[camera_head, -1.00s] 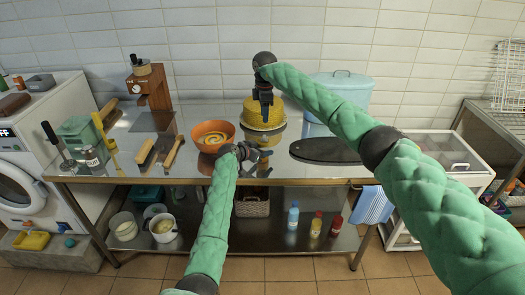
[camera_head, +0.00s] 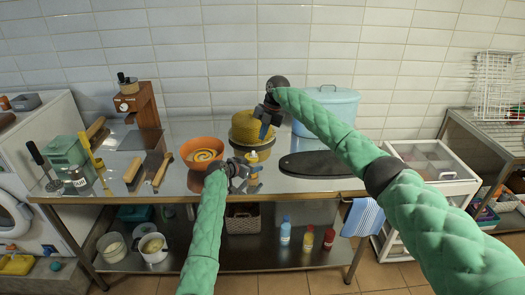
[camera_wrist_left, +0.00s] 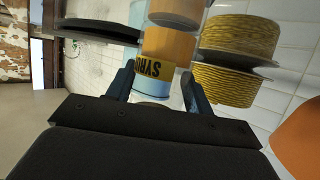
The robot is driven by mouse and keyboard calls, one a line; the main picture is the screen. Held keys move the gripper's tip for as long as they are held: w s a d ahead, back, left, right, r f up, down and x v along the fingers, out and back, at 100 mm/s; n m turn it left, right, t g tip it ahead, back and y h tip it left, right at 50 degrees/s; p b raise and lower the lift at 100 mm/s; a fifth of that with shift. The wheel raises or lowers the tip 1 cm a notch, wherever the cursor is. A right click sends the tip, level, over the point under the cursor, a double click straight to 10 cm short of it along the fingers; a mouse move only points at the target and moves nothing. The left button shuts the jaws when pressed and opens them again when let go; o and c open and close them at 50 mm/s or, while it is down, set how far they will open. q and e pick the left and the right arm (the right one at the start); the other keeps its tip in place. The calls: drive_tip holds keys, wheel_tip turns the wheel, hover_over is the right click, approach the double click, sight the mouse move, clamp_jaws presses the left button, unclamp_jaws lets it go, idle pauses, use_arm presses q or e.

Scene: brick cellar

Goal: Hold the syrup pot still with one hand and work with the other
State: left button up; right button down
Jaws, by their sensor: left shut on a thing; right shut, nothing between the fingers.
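The syrup pot (camera_head: 252,157) is a small pot with a yellow label, standing on the steel table right of the orange bowl. In the left wrist view its yellow label (camera_wrist_left: 153,69) with dark letters shows upside down between the fingers. My left gripper (camera_head: 248,172) is shut on the pot from the front; its fingers (camera_wrist_left: 160,88) show on both sides of it. My right gripper (camera_head: 264,129) is shut and empty. It hangs above and behind the pot, in front of the yellow ribbed round thing (camera_head: 242,127).
The orange bowl (camera_head: 190,160) with a yellow swirl stands left of the pot. A dark flat board (camera_head: 310,165) lies to the right, before a large light-blue lidded pot (camera_head: 335,108).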

sight(256, 155)
drive_tip(key=d+n+y, duration=0.6)
drive_tip(key=d+n, duration=0.5)
drive_tip(key=n, duration=1.1)
drive_tip(key=shift+t, duration=0.4)
drive_tip(key=shift+a+r+x, duration=0.2)
drive_tip(key=shift+r+x, duration=0.05)
drive_tip(key=shift+x, duration=2)
drive_tip(key=shift+a+r+x, duration=0.2)
drive_tip(key=shift+x, duration=2.1)
drive_tip(key=shift+a+r+x, duration=0.25)
drive_tip(key=shift+x, duration=2)
